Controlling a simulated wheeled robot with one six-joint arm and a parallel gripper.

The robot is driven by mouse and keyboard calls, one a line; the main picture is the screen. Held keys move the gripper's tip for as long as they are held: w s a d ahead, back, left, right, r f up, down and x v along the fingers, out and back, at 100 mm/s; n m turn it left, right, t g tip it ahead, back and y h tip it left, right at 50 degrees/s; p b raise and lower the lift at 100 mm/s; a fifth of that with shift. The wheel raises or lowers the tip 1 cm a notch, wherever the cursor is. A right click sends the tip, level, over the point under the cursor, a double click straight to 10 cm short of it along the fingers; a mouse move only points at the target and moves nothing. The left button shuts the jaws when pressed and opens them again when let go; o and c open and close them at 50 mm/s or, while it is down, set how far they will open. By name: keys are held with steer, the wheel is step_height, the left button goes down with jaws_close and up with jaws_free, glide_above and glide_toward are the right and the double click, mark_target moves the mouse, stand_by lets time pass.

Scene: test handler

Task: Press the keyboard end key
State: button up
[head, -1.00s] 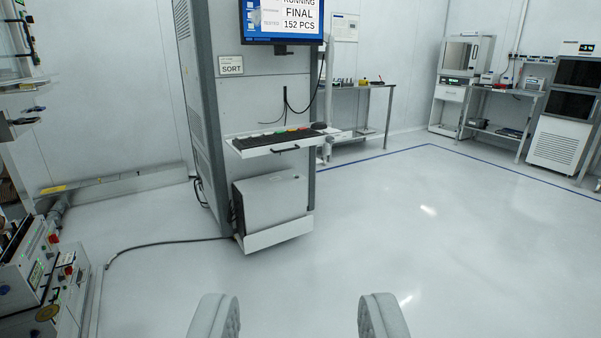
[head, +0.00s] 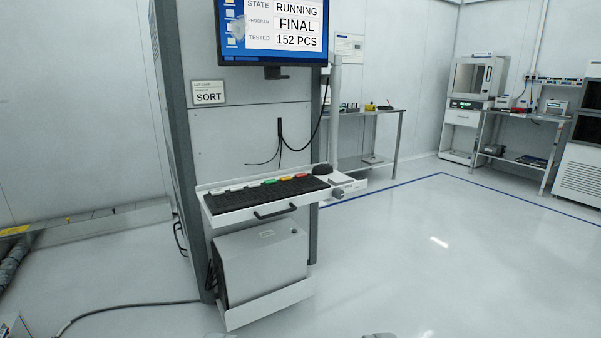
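The black keyboard (head: 262,195) lies on a white pull-out shelf (head: 262,214) at the front of the grey cabinet. Along its back edge are white, green, yellow and red blocks. Single keys are too small to tell apart, so I cannot pick out the end key. My gripper (head: 299,335) shows only as two fingertip edges at the bottom of the picture. They are wide apart with nothing seen between them, and well short of the shelf.
A monitor (head: 273,30) hangs above the shelf, and a dark mouse (head: 322,169) sits right of the keyboard. A white box (head: 262,262) stands below. A cable (head: 120,305) crosses the floor at left. The floor at right is clear.

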steer(key=shift+s, duration=0.1)
steer(key=shift+c, duration=0.5)
jaws_close()
stand_by(1.1)
